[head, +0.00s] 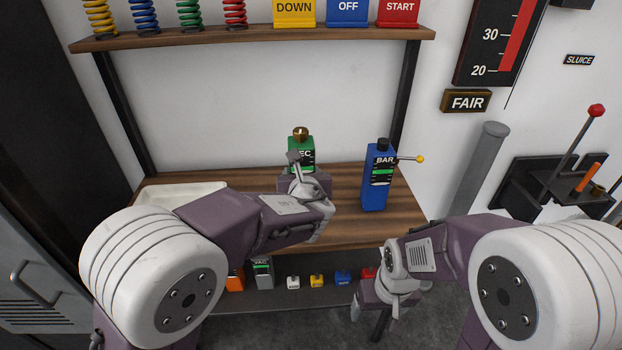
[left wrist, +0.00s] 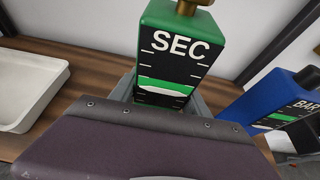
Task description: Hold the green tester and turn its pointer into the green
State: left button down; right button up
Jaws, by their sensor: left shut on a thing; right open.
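The green tester (head: 301,150), marked SEC, stands upright on the wooden bench with a brass knob (head: 300,133) on top. My left gripper (head: 305,178) is shut on its body and hides its lower part in the head view. In the left wrist view the tester's black face (left wrist: 172,70) has white tick marks, a green band (left wrist: 165,85) and a pale shape at the band's lower edge. I cannot tell whether that shape is the pointer. My right gripper (head: 378,300) is open and empty, low in front of the bench, apart from the tester.
A blue tester (head: 375,180) marked BAR, with a yellow-tipped side lever, stands to the right. A white tray (head: 180,193) lies at the bench's left. A lower shelf holds an orange item, a grey VAC tester (head: 263,272) and several small blocks. An upper shelf (head: 250,40) spans the back.

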pick_arm(q)
jog(key=a+f+b, duration=0.1)
jog(key=w+b, duration=0.1)
jog(key=a+f+b, duration=0.1)
jog(key=shift+w+a+f, duration=0.25)
jog(key=shift+a+f, duration=0.05)
jog(key=shift+f, duration=0.05)
jog(key=shift+w+a, duration=0.2)
jog(key=shift+a, duration=0.1)
jog(key=shift+f+b, duration=0.15)
jog(key=shift+b, duration=0.15)
jog(key=shift+f+b, duration=0.35)
jog(key=shift+b, duration=0.05)
jog(key=shift+s+f, duration=0.1)
jog(key=shift+f, duration=0.1)
dwell(0.6)
